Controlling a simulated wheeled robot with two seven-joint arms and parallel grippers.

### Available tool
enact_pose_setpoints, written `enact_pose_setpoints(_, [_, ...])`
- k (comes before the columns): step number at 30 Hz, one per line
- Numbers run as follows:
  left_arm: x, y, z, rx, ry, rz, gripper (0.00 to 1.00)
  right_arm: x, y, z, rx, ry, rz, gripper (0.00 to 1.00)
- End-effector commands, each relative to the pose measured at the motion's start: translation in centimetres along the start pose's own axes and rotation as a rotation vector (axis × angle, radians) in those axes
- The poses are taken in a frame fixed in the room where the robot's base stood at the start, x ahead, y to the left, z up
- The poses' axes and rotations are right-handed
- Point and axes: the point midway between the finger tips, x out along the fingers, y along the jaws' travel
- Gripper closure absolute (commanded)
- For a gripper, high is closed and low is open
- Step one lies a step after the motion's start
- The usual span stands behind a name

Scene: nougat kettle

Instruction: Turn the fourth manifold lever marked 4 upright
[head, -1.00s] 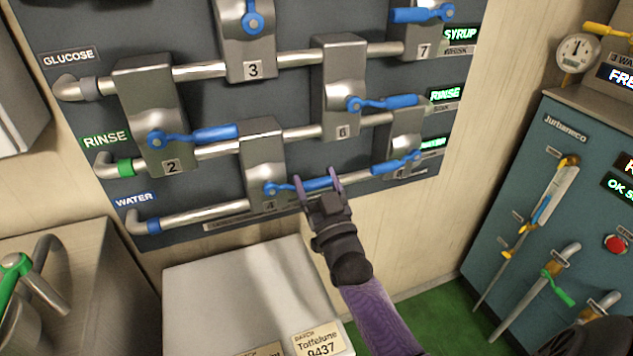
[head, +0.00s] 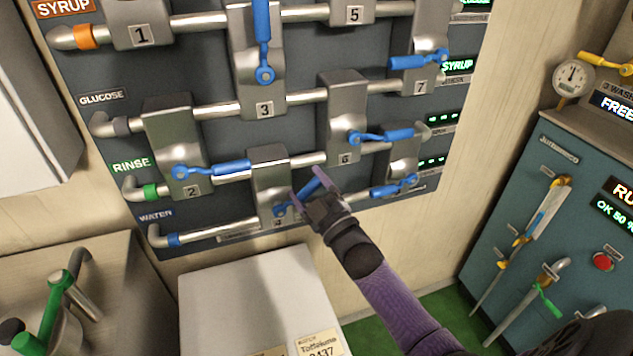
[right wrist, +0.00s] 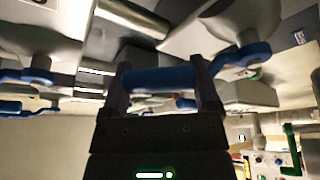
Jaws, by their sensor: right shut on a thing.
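Valve block 4 (head: 270,178) sits on the lowest WATER pipe of the dark manifold panel. Its blue lever (head: 310,188) slants up to the right from its pivot, between horizontal and upright. My right gripper (head: 312,190) is around the lever's handle, with one purple finger on each side. In the right wrist view the blue handle (right wrist: 160,79) lies across between the two fingers. The label 4 is partly hidden by the gripper and lever. My left gripper is not in view.
Levers 2 (head: 225,168), 6 (head: 385,136) and 7 (head: 410,62) lie about horizontal; lever 3 (head: 262,35) points up. Another blue lever (head: 395,187) is at lower right. A pale box (head: 250,300) stands below the panel.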

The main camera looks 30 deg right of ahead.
Motion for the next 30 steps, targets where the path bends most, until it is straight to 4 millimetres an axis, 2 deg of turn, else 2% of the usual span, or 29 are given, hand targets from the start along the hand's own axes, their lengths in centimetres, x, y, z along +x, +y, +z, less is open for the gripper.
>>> enact_pose_setpoints(1, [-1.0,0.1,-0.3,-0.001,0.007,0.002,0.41,0.2,0.3,-0.7,-0.04,-0.001,-0.017,1.0])
enact_pose_setpoints(3, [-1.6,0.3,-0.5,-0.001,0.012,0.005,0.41,0.5,0.3,-1.1,-0.101,0.0,-0.042,1.0])
enact_pose_setpoints(15, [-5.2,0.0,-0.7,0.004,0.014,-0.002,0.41,1.5,-0.7,-3.6,-0.444,-0.001,-0.185,1.0])
enact_pose_setpoints(30, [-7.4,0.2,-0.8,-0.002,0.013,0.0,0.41,2.1,-2.4,-5.2,-0.724,0.0,-0.301,1.0])
